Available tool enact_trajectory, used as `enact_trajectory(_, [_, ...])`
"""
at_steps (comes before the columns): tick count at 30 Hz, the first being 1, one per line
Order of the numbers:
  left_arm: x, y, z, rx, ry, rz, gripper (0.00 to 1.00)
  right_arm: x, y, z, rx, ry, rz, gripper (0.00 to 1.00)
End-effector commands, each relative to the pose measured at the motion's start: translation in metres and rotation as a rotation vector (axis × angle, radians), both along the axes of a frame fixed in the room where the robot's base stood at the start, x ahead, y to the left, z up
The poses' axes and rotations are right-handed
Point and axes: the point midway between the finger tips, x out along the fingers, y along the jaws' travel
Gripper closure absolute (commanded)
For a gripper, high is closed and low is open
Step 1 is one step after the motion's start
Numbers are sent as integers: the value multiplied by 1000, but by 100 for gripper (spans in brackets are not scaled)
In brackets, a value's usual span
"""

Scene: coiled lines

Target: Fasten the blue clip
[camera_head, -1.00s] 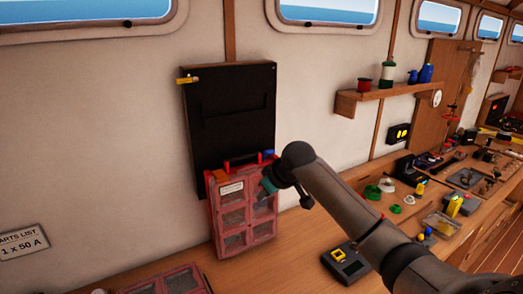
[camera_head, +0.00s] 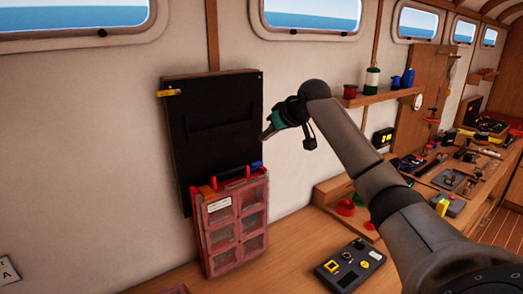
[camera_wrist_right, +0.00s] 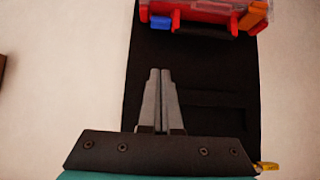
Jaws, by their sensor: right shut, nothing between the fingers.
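The blue clip (camera_head: 257,167) is at the top right corner of a red case with clear windows (camera_head: 208,240), which stands upright against a black wall panel (camera_head: 215,120). In the right wrist view the blue clip (camera_wrist_right: 161,22) is at the top, beside the case's red handle. I cannot tell whether it is fastened. An orange clip (camera_wrist_right: 253,17) is at the other end of the same edge. My right gripper (camera_head: 266,136) is above and apart from the blue clip, in front of the panel. Its fingers (camera_wrist_right: 161,75) are together and empty. My left gripper is not in view.
A yellow tab (camera_head: 169,92) sticks out at the panel's left edge. A dark box with yellow parts (camera_head: 350,264) lies on the bench right of the case. A shelf with small containers (camera_head: 385,91) is on the wall behind my right arm. Bare bench lies between case and box.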

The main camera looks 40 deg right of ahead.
Motion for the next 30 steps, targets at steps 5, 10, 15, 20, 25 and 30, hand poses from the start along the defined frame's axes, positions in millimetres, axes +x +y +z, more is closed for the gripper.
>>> enact_trajectory(5, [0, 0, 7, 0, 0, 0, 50, 15, -1, -12, 4, 2, 0, 100])
enact_trajectory(10, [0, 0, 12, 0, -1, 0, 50, 32, -3, -27, 3, 3, 0, 100])
enact_trajectory(15, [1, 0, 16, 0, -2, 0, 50, 48, -4, -40, 4, 1, 0, 100])
enact_trajectory(20, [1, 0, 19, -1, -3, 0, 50, 60, -6, -50, 2, 0, -1, 100])
enact_trajectory(25, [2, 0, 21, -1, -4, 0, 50, 71, -7, -61, 2, 2, -1, 100])
enact_trajectory(30, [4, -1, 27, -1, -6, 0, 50, 63, -8, -69, -5, 4, 0, 100])
